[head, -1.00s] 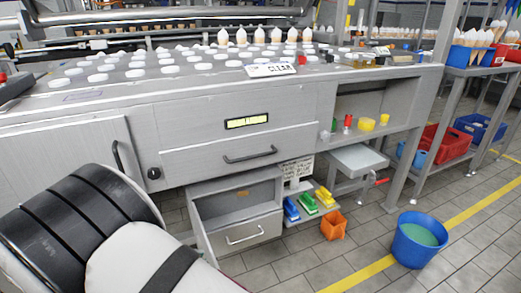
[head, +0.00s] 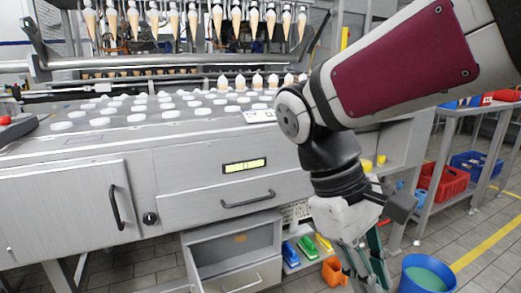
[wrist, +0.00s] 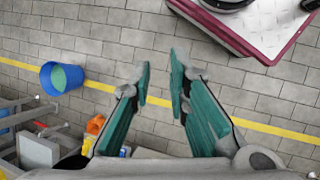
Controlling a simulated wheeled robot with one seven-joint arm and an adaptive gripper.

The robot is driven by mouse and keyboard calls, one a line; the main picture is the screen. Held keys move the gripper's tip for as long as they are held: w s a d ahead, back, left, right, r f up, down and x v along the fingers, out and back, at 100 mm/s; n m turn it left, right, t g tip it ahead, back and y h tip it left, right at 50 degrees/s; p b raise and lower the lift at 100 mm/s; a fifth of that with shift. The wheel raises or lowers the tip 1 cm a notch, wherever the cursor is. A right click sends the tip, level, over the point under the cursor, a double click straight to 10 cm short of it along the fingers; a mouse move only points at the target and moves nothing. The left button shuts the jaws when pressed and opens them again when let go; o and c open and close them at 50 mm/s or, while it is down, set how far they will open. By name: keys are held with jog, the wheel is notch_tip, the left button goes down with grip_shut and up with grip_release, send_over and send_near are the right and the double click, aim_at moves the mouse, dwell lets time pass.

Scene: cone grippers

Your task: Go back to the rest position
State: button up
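My gripper (wrist: 160,85) shows in the wrist view with its two teal fingers apart and nothing between them. The floor shows through the gap. In the head view my gripper (head: 365,270) hangs pointing down at the lower right, in front of the machine (head: 180,155). The lower ends of its fingers run to the bottom edge of the picture there. My arm reaches in from the upper right and hides part of the machine's right end.
An open drawer (head: 240,278) juts out low on the machine. Tiled floor (wrist: 230,95) lies clear below.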

jog(key=s+d+f+m+t+y, duration=0.2)
jog(key=s+m, duration=0.2)
jog(key=s, duration=0.3)
jog(key=s+d+f+m+t+y, duration=0.1)
jog(key=s+d+m+y, duration=0.15)
jog(key=s, duration=0.55)
notch_tip(320, 180, up, 35)
jog(key=t+p, duration=0.4)
jog(key=p, duration=2.9)
jog(key=shift+w+a, duration=0.15)
jog(key=shift+w, duration=0.2)
